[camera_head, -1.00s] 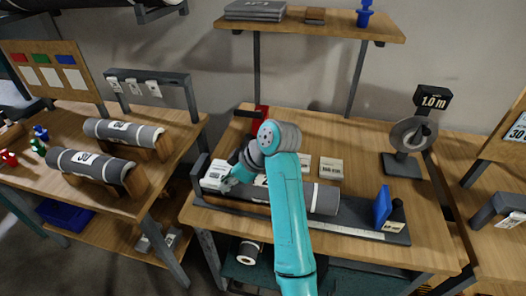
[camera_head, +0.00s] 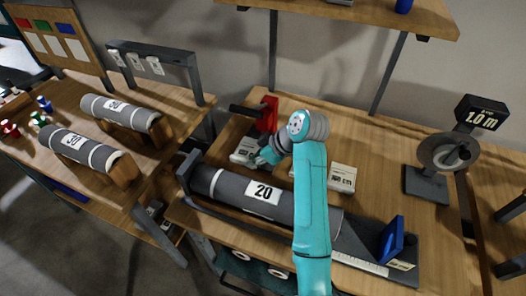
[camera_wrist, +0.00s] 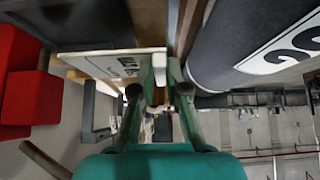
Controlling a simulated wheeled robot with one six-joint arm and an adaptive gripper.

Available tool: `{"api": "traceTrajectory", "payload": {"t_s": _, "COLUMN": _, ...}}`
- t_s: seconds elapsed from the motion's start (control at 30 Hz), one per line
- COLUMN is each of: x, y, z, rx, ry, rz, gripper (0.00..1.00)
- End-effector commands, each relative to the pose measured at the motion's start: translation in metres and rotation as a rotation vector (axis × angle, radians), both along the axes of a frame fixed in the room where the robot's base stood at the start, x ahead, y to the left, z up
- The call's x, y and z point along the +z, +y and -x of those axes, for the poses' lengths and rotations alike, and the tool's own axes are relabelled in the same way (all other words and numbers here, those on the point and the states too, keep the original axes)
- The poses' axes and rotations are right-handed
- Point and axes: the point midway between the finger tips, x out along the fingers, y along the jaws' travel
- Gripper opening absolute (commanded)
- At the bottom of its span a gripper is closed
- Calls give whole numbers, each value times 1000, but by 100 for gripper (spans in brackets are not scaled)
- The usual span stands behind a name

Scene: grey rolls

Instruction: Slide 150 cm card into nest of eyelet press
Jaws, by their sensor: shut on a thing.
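My gripper (camera_head: 264,159) is shut on a white card (camera_head: 245,150) and holds it just in front of the red eyelet press (camera_head: 267,113). In the wrist view the card (camera_wrist: 115,64) extends left from between my fingertips (camera_wrist: 159,84), its print too unclear to read. The red press body (camera_wrist: 25,85) stands left of the card there, with a gap between them. The nest cannot be made out clearly. Another white card (camera_head: 341,178) lies on the bench right of my arm, its number unclear; one beside it is mostly hidden by my arm.
A grey roll labelled 20 (camera_head: 262,192) lies along the bench front, close beside my gripper in the wrist view (camera_wrist: 255,40). A blue block (camera_head: 391,238) stands at its right end. A 1.0 m gauge (camera_head: 432,155) stands at right. A shelf (camera_head: 350,13) hangs above.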

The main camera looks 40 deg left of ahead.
Motion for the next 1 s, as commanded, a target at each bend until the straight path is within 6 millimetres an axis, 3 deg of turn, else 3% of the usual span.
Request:
{"api": "traceTrajectory", "payload": {"t_s": 0.57, "x": 0, "y": -5, "z": -2, "rx": -6, "ry": 3, "rz": -5, "gripper": 0}}
{"api": "traceTrajectory", "payload": {"t_s": 1.0, "x": -27, "y": -2, "z": -13, "rx": -5, "ry": 4, "rz": -6, "gripper": 0}}
